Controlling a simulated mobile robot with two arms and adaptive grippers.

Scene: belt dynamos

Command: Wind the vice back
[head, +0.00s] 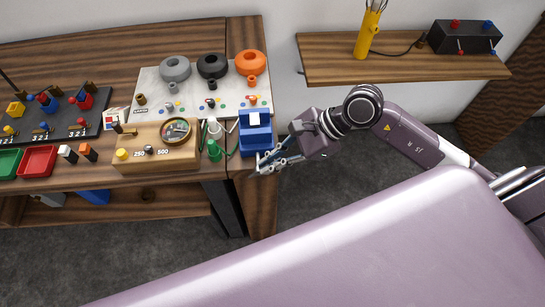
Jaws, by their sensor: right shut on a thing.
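The blue vice (255,133) stands at the right front corner of the workbench, with a small white piece (254,119) at its top. My right gripper (268,161) reaches in from the right, at the vice's front just past the table edge. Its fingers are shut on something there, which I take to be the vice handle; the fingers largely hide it. I cannot tell how far apart the vice jaws are. My left gripper is not in view.
Left of the vice are a green bottle (214,151) and a wooden box with a dial (157,147). Behind is a pale board (150,84) with grey, black and orange rings. A wall shelf (400,67) holds a yellow tool and a black box.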

